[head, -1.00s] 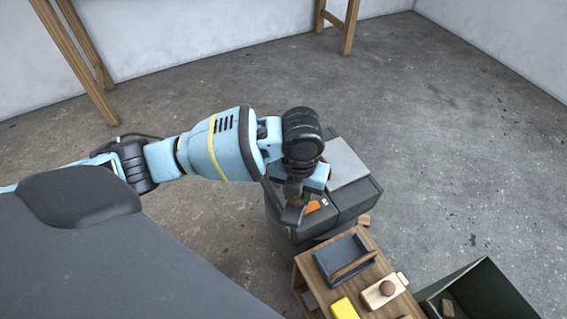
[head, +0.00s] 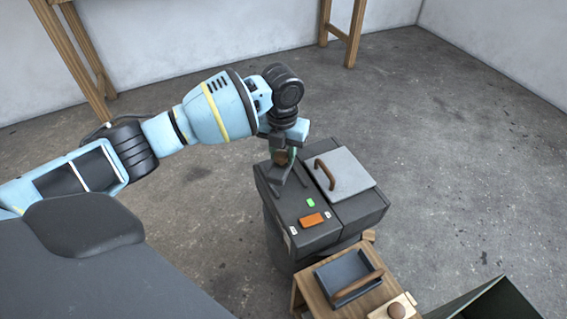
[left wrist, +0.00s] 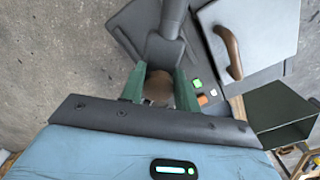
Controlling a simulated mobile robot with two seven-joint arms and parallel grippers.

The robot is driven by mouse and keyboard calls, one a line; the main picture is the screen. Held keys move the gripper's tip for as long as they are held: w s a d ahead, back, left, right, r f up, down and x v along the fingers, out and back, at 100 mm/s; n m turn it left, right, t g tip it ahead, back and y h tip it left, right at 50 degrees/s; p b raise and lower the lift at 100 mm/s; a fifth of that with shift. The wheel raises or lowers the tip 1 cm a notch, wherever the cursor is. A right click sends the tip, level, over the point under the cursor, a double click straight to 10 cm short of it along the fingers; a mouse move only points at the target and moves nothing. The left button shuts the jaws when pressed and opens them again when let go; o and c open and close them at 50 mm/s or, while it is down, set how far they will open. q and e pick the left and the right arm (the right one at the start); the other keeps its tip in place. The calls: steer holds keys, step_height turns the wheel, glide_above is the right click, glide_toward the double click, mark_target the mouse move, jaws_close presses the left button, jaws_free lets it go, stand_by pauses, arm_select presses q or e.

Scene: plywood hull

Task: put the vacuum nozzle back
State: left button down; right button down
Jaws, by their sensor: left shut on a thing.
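My left gripper (head: 283,156) is shut on the vacuum nozzle (head: 279,174), a dark grey piece with a brown grip. In the left wrist view the green fingers (left wrist: 160,88) close around the brown grip, and the nozzle's dark tube and flared part (left wrist: 165,47) extend beyond them. The nozzle is over the far left part of a dark grey machine (head: 290,212) with green and orange buttons on top. I cannot tell whether the nozzle touches it. My right gripper is not in view.
The machine has a light grey lid (head: 345,172) with a wooden handle (head: 324,174). A wooden bench (head: 318,297) in front holds a dark tray (head: 345,272) and a wooden block. A dark green bin (head: 492,300) is at lower right. The concrete floor around is mostly clear.

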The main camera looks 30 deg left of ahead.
mark_target(282, 162)
arm_select(q)
steer(key=shift+f+b, duration=0.7)
steer(key=shift+f, duration=1.1)
steer(key=shift+w+r, duration=0.1)
steer(key=shift+f, duration=0.2)
steer(key=c, duration=1.3)
jaws_free()
steer(key=shift+o, duration=1.3)
